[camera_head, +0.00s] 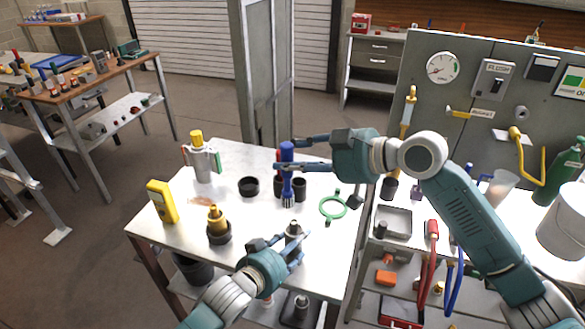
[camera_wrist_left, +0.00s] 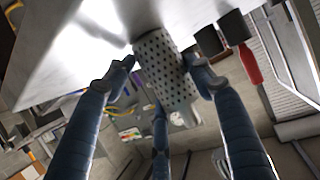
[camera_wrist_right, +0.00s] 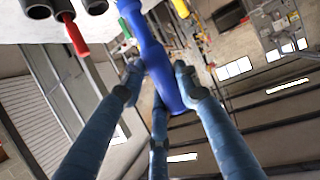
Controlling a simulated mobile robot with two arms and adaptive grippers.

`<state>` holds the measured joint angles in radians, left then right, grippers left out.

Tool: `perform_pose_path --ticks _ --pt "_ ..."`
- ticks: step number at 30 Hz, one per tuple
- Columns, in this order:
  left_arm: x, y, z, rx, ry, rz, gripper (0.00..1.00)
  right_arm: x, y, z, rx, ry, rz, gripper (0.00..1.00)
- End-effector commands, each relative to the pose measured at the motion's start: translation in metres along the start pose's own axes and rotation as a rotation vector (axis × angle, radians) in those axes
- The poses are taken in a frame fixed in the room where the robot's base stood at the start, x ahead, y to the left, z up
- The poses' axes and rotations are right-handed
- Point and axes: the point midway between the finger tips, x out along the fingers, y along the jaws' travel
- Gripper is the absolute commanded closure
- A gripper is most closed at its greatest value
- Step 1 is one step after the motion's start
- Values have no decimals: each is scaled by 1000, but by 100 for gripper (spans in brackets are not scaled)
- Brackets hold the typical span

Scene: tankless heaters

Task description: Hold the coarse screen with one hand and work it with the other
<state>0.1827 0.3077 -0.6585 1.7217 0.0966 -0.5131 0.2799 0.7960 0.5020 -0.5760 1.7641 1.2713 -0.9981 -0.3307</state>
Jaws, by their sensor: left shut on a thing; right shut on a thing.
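The coarse screen, a grey cylinder with dark holes (camera_wrist_left: 166,68), is between the fingers of my left gripper (camera_wrist_left: 160,78), which is shut on it. In the head view the left gripper (camera_head: 290,250) is at the table's near side, and the screen (camera_head: 293,229) shows only partly. My right gripper (camera_head: 305,153) is shut on the blue handle of a brush (camera_head: 287,150). The brush hangs upright with its bristles down (camera_head: 288,197), above and apart from the screen. The right wrist view shows the blue handle (camera_wrist_right: 158,60) between the right fingers (camera_wrist_right: 160,80).
On the white table (camera_head: 160,229) stand dark cups (camera_head: 249,188), a green ring tool (camera_head: 332,207), a yellow meter (camera_head: 161,201), a brass part in a dark holder (camera_head: 217,225) and a grey housing with a yellow cap (camera_head: 202,162). A panel bench (camera_head: 470,120) is at right.

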Motion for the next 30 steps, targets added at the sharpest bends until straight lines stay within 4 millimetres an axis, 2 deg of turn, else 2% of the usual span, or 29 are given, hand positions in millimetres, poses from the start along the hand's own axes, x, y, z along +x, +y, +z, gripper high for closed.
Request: perform_pose_path --ticks 9,30 --pt "0 0 0 0 -1 -1 76 -10 0 -23 -2 1 0 96" --pt "0 0 0 0 -1 0 76 -10 0 -24 0 0 0 96"
